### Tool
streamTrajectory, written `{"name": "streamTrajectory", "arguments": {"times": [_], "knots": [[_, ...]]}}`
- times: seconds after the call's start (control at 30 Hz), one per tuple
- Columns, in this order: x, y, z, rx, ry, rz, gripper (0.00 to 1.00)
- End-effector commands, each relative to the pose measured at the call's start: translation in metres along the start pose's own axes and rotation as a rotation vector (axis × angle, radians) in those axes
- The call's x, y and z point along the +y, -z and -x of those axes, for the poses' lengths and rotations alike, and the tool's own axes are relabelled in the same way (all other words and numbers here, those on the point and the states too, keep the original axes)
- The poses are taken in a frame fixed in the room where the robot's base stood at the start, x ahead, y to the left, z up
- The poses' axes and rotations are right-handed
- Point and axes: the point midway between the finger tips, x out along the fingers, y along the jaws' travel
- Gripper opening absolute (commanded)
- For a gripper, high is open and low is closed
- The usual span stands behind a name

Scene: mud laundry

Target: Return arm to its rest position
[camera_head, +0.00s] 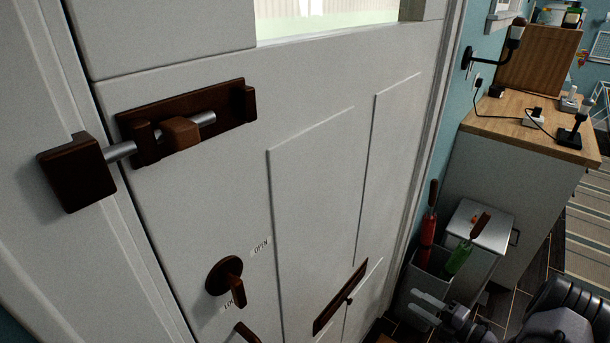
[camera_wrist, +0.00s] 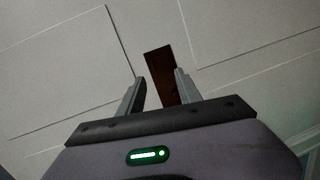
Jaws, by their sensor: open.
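My gripper (camera_head: 428,308) shows at the lower right of the head view, in front of the white door (camera_head: 310,190) and low down near the mail slot plate. In the wrist view my gripper (camera_wrist: 157,92) is open, with its two grey fingers apart and nothing held between them. The brown slot plate (camera_wrist: 160,72) shows beyond the fingertips against the white door; it also shows in the head view (camera_head: 340,297). Part of my dark arm (camera_head: 560,310) is at the bottom right corner of the head view.
The door carries a brown slide bolt (camera_head: 180,132) and a brown turn knob (camera_head: 226,275) by the OPEN label. To the right stand a grey bin (camera_head: 428,268) with red and green handled tools, a white box (camera_head: 482,226) and a wood-topped cabinet (camera_head: 530,122).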

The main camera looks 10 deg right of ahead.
Motion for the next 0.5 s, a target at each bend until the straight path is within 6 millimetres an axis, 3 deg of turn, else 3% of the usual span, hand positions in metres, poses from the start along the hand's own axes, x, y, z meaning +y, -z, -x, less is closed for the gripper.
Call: {"name": "streamTrajectory", "arguments": {"times": [0.03,0.1,0.17,0.2,0.23,0.27,0.33,0.37,0.4,0.47,0.5], "knots": [[0.043,-0.030,-0.021,-0.086,0.059,-0.031,0.41],[0.106,-0.065,-0.047,-0.257,0.126,-0.126,0.41],[0.167,-0.080,-0.064,-0.417,0.151,-0.231,0.41],[0.209,-0.079,-0.071,-0.526,0.150,-0.316,0.41],[0.238,-0.073,-0.074,-0.603,0.141,-0.387,0.41],[0.265,-0.063,-0.074,-0.676,0.125,-0.465,0.41],[0.317,-0.021,-0.069,-0.820,0.073,-0.670,0.41],[0.333,0.003,-0.063,-0.872,0.048,-0.770,0.41],[0.349,0.041,-0.053,-0.928,0.018,-0.911,0.41],[0.359,0.102,-0.036,-0.989,-0.013,-1.133,0.41],[0.358,0.143,-0.025,-1.015,-0.019,-1.278,0.41]]}}
